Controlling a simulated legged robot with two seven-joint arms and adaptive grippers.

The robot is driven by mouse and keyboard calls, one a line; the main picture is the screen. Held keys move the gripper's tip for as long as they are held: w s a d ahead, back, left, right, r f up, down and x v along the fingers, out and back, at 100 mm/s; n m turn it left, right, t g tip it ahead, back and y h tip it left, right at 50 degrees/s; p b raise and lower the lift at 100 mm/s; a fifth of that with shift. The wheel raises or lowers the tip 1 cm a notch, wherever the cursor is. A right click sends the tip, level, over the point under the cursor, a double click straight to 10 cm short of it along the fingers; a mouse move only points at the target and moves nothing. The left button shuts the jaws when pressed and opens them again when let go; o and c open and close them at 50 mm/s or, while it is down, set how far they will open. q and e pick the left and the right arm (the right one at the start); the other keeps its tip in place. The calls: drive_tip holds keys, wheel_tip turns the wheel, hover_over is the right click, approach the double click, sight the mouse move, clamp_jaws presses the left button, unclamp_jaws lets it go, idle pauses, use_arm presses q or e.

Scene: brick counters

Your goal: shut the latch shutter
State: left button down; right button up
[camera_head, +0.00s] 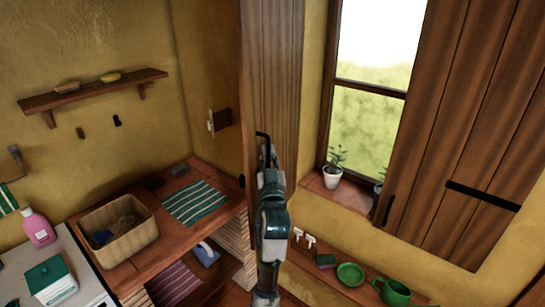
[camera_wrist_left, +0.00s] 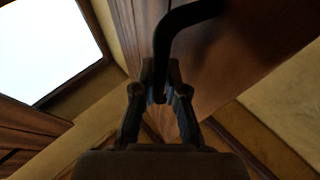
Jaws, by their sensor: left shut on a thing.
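A tall brown wooden shutter panel (camera_head: 275,70) stands swung out from the window's left side, seen at a steep angle. A second plank shutter (camera_head: 460,130) lies across the right part of the window, with a black bar (camera_head: 483,195) and a small black handle (camera_head: 387,210) on it. My left gripper (camera_head: 264,150) is at the swung-out panel, shut on its black curved handle (camera_head: 262,135). In the left wrist view, the handle (camera_wrist_left: 165,45) comes down between the fingers (camera_wrist_left: 160,98), with the panel's wood (camera_wrist_left: 235,55) behind it. My right gripper is not in view.
The window (camera_head: 370,110) shows bare glass between the shutters. A potted plant (camera_head: 333,175) stands on its sill. Below are a green bowl (camera_head: 350,274) and a green mug (camera_head: 394,292). A wicker basket (camera_head: 120,235) sits on the left counter.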

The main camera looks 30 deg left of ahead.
use_arm(q)
drive_tip(key=shift+s+a+r, duration=0.15)
drive_tip(key=shift+a+r, duration=0.15)
drive_tip(key=shift+r, duration=0.05)
drive_tip(key=c, duration=1.3)
unclamp_jaws()
drive_tip(key=shift+o, duration=0.5)
drive_tip(key=shift+w+d+f, duration=0.15)
drive_tip(key=shift+w+d, duration=0.1)
drive_tip(key=d+v, duration=0.1)
drive_tip(key=v, duration=1.1)
drive_tip(key=shift+w+f, duration=0.15)
drive_tip(key=shift+w, duration=0.05)
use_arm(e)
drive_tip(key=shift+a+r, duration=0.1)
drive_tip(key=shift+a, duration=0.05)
use_arm(q)
drive_tip(key=shift+a, duration=0.3)
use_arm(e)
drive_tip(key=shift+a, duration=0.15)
